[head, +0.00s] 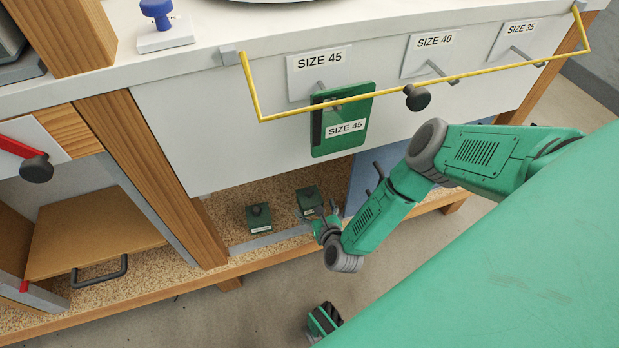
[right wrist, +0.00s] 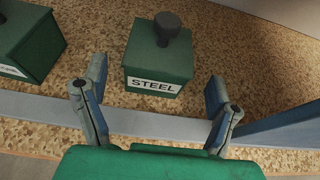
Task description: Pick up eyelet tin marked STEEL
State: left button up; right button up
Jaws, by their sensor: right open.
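The eyelet tin marked STEEL (right wrist: 155,62) is a green box with a dark round knob on top and a white label facing me in the right wrist view. It stands upright on the speckled low shelf and also shows in the head view (head: 310,196). My right gripper (right wrist: 156,82) is open, with one finger to each side of the tin's near face and clear gaps between. In the head view my right gripper (head: 324,217) is just in front of the tin. A second green tin (head: 259,217) stands to the left; its label is not readable. My left gripper does not show.
A grey metal strip (head: 268,239) runs along the shelf in front of the tins. A blue panel (head: 363,178) stands to the right. Above hang a white front panel, a yellow rail (head: 400,91) and a green SIZE 45 plate (head: 343,140).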

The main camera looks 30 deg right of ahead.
aim_at(310, 202)
jog(key=b+x, duration=0.1)
jog(key=x, duration=0.1)
jog(key=f+b+x, duration=0.1)
jog(key=x, duration=0.1)
jog(key=shift+a, duration=0.15)
jog(key=shift+w+b, duration=0.4)
jog(key=shift+w, duration=0.05)
jog(key=c, duration=1.8)
